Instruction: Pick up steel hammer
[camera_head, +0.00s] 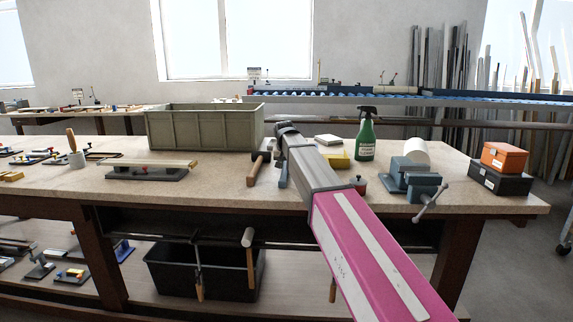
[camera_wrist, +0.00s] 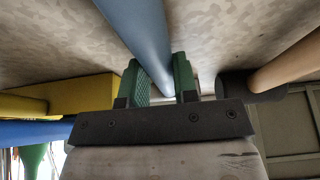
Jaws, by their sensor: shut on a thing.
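The steel hammer's blue-grey handle (camera_wrist: 142,35) runs between the two green fingers of my gripper (camera_wrist: 160,80) in the wrist view. The fingers are shut on it, and its head is mostly hidden by the gripper. In the head view my gripper (camera_head: 284,137) is over the middle of the workbench, and a bit of the blue-grey handle (camera_head: 283,177) shows beside my arm. I cannot tell whether the hammer is clear of the bench top.
A wooden-handled hammer (camera_head: 254,170) lies close on the left, also in the wrist view (camera_wrist: 286,62). A grey-green crate (camera_head: 205,130) stands behind. A yellow block (camera_head: 337,161), green spray bottle (camera_head: 365,135), vise (camera_head: 412,182) and orange box (camera_head: 503,157) stand to the right.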

